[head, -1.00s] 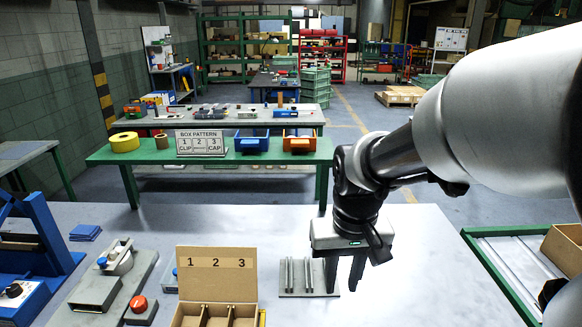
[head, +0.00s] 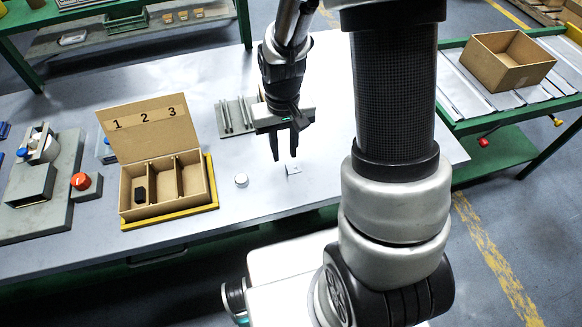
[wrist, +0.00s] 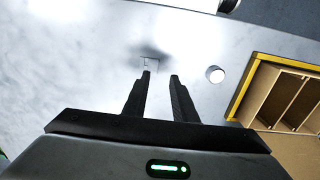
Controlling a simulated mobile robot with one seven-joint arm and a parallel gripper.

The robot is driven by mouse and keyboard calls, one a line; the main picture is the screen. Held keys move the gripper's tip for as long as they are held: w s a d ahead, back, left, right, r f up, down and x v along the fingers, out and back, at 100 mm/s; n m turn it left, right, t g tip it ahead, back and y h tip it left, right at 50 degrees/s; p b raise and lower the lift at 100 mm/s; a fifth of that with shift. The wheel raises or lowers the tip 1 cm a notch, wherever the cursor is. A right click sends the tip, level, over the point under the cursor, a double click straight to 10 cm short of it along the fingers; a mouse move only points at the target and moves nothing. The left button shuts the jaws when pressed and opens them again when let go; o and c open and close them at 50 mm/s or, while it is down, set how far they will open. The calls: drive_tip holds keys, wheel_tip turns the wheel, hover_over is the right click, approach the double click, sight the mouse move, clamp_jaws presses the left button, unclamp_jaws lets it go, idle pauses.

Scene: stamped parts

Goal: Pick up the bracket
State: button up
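The bracket appears to be a small pale metal piece (head: 293,169) lying flat on the grey table. In the wrist view the bracket (wrist: 150,65) is at the tip of the left finger, pale against the table and partly hidden. My gripper (head: 285,157) points down just behind it in the head view. In the wrist view my gripper (wrist: 160,75) has its two black fingers apart with nothing between them. I cannot tell how high the fingertips are above the table.
A white round cap (head: 241,180) lies left of the bracket. A cardboard box (head: 211,187) marked 1, 2, 3 sits in a yellow frame, a black part (head: 139,194) in compartment 1. A grey slotted plate (head: 225,130) lies behind. The table right of the bracket is clear.

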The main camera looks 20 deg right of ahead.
sight(286, 167)
drive_tip(key=shift+s+d+f, duration=0.1)
drive_tip(key=shift+f, duration=1.3)
drive_tip(key=shift+s+d+f, duration=0.1)
drive_tip(key=shift+f, duration=1.25)
drive_tip(key=shift+c, duration=0.3)
clamp_jaws()
